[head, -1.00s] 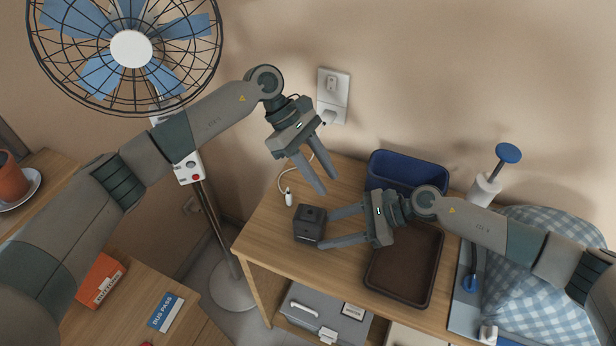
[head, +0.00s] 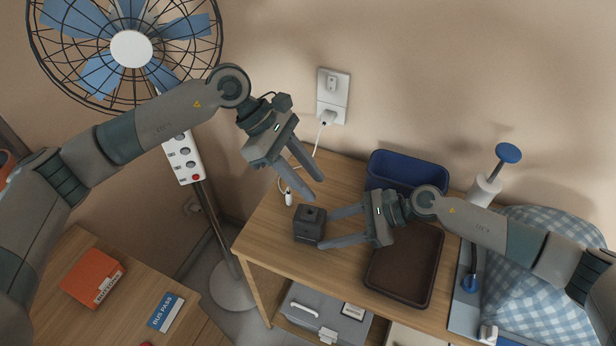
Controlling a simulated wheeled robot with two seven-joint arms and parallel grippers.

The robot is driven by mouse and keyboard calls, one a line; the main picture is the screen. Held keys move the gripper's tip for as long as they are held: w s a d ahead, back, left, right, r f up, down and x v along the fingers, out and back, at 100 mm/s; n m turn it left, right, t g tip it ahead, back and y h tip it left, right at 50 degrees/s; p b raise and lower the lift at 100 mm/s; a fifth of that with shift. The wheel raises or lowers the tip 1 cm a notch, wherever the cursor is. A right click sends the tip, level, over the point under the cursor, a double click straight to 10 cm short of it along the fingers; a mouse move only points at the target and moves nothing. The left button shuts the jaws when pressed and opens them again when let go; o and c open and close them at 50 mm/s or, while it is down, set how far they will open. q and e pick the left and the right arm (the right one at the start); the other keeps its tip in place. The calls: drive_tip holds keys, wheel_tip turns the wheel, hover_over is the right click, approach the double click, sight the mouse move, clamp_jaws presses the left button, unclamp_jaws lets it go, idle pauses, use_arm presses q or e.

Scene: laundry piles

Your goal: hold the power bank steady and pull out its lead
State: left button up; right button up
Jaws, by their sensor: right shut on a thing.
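The power bank (head: 309,224) is a dark, boxy block on the wooden table. My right gripper (head: 326,229) is shut on it from the right, one finger towards its far side and one towards its near side. The white lead (head: 315,150) runs from a plug at the wall socket down behind my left gripper to the table. Its white connector end (head: 288,199) lies left of the power bank, apart from it. My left gripper (head: 316,188) is open and empty, above the table behind the power bank. Its fingers hide part of the lead.
A blue bin (head: 408,168) and a brown tray (head: 432,270) stand on the table (head: 262,240) to the right. A wall socket (head: 333,92) is behind.

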idle(0.4)
drive_tip(key=o, duration=0.9)
drive_tip(key=v, duration=1.2)
